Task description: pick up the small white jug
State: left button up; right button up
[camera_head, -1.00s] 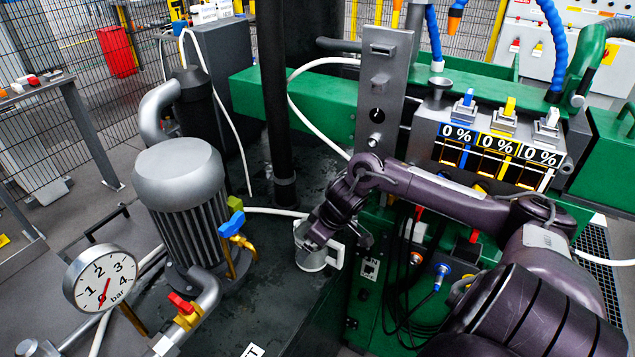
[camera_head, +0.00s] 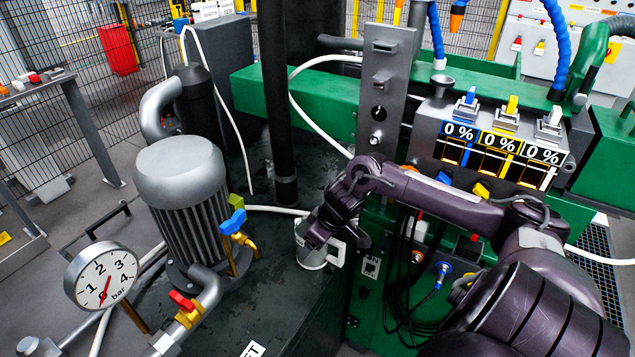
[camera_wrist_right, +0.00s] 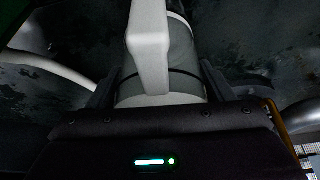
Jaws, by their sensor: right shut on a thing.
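The small white jug (camera_head: 311,258) stands upright on the dark top of the machine, near its front right edge, with its handle to the right in the head view. My right gripper (camera_head: 312,238) reaches down over it and is shut on it, hiding part of its upper side. In the right wrist view the jug (camera_wrist_right: 183,62) fills the middle, its pale handle toward the camera, with a finger on each side of it (camera_wrist_right: 157,90). I cannot tell whether its base touches the surface. My left gripper is not in view.
A grey motor (camera_head: 185,190), a pressure gauge (camera_head: 102,276) and valves with blue (camera_head: 232,222) and red (camera_head: 182,301) handles stand left of the jug. A black column (camera_head: 276,110) rises behind it. A white hose (camera_head: 275,210) runs close by. The green machine body (camera_head: 400,285) is at right.

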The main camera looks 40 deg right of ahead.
jog(key=shift+r, duration=0.15)
notch_tip(320, 180, up, 20)
jog(key=p, duration=0.4)
